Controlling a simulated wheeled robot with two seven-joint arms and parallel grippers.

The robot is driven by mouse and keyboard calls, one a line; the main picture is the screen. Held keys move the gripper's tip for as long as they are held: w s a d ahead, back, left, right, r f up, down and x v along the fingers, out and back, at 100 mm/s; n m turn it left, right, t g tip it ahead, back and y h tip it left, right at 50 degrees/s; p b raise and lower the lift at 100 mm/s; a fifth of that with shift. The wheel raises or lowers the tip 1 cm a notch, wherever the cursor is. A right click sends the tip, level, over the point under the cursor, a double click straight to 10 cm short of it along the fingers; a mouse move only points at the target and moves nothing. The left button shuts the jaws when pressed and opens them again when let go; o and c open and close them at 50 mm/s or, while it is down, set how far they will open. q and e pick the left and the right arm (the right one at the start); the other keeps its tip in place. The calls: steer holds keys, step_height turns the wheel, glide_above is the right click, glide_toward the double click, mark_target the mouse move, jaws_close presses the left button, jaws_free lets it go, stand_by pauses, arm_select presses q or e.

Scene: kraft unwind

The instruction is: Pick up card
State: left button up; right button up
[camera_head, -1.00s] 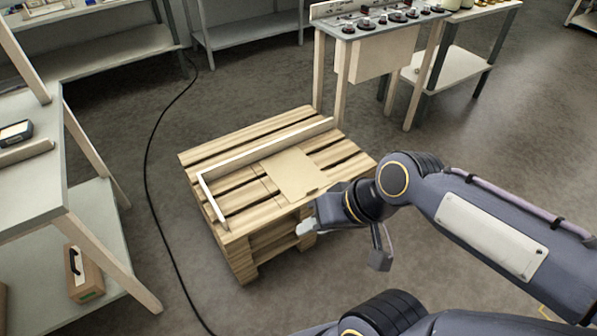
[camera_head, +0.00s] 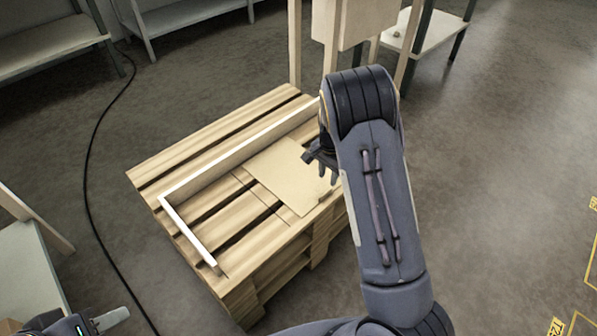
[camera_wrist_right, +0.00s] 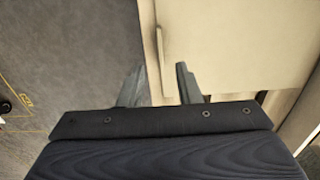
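The card (camera_head: 290,172) is a flat tan sheet lying on the wooden pallet (camera_head: 258,262), inside the corner of a pale L-shaped rail (camera_head: 232,160). My right gripper (camera_head: 322,168) is at the card's right edge, with its arm to the right. In the right wrist view the card (camera_wrist_right: 230,40) fills the upper right, with a narrow slot near its edge. The right fingers (camera_wrist_right: 159,84) are apart, one on each side of the card's edge; contact cannot be told. My left gripper (camera_head: 88,322) shows partly at the bottom left, cut off by the frame.
The rail stands above the slats along two sides of the card. A wooden stand (camera_head: 330,45) is behind the pallet. A shelf (camera_head: 30,270) is at the lower left.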

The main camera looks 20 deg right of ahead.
mark_target(326, 190)
steer(key=shift+w+d+f, duration=0.1)
steer(key=shift+f, duration=0.5)
steer(key=shift+f+b, duration=0.35)
steer(key=shift+f, duration=0.5)
step_height(326, 190, down, 4)
steer(key=shift+f+b, duration=0.15)
steer(key=shift+b, duration=0.8)
steer(key=shift+f, duration=0.45)
steer(key=shift+r, duration=0.1)
steer(key=shift+c, duration=0.3)
jaws_close()
